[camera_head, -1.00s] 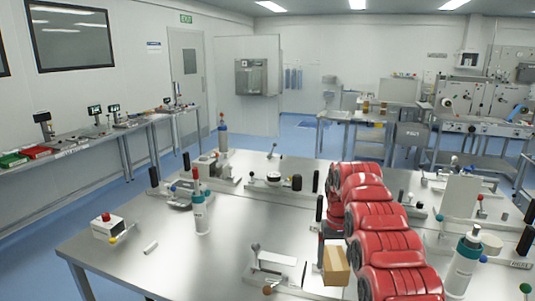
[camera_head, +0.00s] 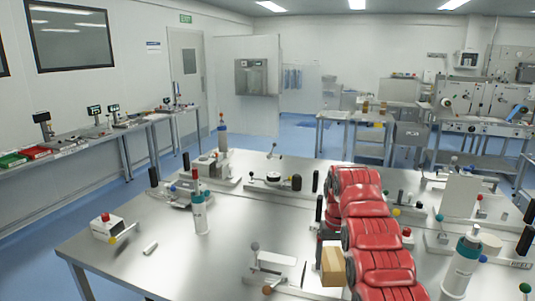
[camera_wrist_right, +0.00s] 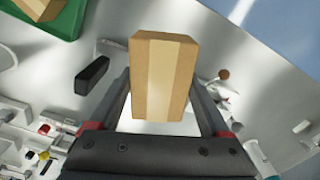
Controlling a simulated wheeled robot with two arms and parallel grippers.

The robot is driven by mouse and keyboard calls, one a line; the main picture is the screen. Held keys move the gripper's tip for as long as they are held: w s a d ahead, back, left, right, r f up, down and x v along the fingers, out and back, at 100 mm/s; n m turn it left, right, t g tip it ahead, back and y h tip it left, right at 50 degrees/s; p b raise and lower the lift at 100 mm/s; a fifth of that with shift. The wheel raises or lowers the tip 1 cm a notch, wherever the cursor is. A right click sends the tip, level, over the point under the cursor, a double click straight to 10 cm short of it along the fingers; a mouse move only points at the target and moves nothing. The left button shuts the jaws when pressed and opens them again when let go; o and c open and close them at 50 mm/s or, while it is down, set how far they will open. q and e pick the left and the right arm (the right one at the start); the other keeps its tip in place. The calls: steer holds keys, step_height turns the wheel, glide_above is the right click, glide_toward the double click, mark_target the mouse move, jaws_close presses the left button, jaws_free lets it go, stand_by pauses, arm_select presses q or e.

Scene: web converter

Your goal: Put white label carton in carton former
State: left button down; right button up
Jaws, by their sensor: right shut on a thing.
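A brown carton with a paler tape strip (camera_head: 333,267) is held by my right gripper (camera_head: 329,248) above the front middle of the steel table. In the right wrist view the carton (camera_wrist_right: 163,78) sits between the two fingers of the right gripper (camera_wrist_right: 163,98), which is shut on it. No white label shows on its visible faces. A fixture with a pale plate and ball-ended levers (camera_head: 277,268) stands just left of the carton in the head view. I cannot tell whether it is the carton former. My left gripper is not in view.
Another bottle (camera_head: 462,264) is at right. A green tray (camera_wrist_right: 70,22) holds another brown carton (camera_wrist_right: 38,8).

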steer(key=shift+a, duration=0.15)
steer(key=shift+s+f, duration=0.15)
